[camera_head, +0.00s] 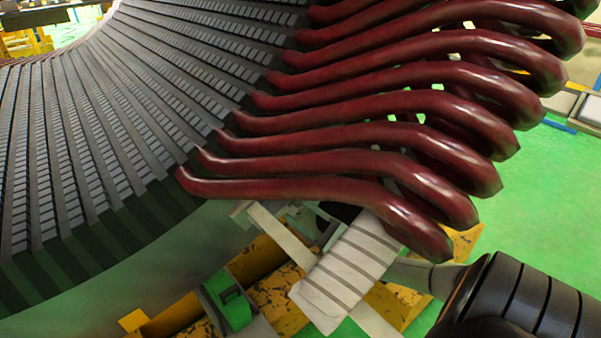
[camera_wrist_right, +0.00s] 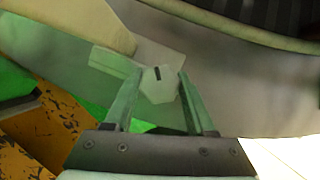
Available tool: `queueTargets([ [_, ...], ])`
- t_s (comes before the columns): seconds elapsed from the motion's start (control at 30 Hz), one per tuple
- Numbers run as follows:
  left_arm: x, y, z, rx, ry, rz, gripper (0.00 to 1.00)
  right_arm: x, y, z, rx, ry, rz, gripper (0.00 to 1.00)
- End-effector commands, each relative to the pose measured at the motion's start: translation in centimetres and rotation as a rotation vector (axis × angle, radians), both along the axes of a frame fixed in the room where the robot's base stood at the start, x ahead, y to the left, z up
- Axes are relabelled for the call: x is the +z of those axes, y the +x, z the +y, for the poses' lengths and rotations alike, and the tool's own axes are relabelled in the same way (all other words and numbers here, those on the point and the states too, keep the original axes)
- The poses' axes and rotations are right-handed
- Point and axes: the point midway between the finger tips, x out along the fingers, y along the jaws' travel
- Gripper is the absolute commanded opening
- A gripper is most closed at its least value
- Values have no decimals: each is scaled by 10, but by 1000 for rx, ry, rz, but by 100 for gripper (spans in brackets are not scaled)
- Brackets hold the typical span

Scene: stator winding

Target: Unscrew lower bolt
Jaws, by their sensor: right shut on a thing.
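The lower bolt (camera_wrist_right: 159,88) shows in the right wrist view as a pale, faceted head with a short dark mark on its face. It sits at a small pale plate at the end of a flat bar (camera_wrist_right: 75,25). My right gripper (camera_wrist_right: 160,80) has one finger on each side of the bolt head and is shut on it. In the head view, the red coils and a pale ribbed block largely hide this gripper, and I cannot make out the bolt there. My left gripper is in neither view.
Dark red coil ends (camera_head: 350,110) stick out from the large dark slotted stator (camera_head: 120,120), above my right arm. The pale ribbed block (camera_head: 348,272) stands below them. A worn yellow frame (camera_head: 275,295) with a green part (camera_head: 232,305) lies underneath. Green floor (camera_head: 555,190) is open at right.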

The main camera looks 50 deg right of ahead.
Motion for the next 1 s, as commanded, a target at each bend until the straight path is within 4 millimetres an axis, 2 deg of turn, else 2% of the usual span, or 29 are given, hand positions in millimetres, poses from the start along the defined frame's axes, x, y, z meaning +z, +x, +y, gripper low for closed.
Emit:
queueTargets([
  [0.47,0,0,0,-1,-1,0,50,-1,-1,0,0,-14,4,0],
  [0.5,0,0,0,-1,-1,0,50,-1,-1,0,0,-13,4,60],
  [0.73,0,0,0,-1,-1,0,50,-1,0,0,-1,-13,4,86],
  [1.0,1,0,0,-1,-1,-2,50,-1,-1,0,0,-13,3,86],
])
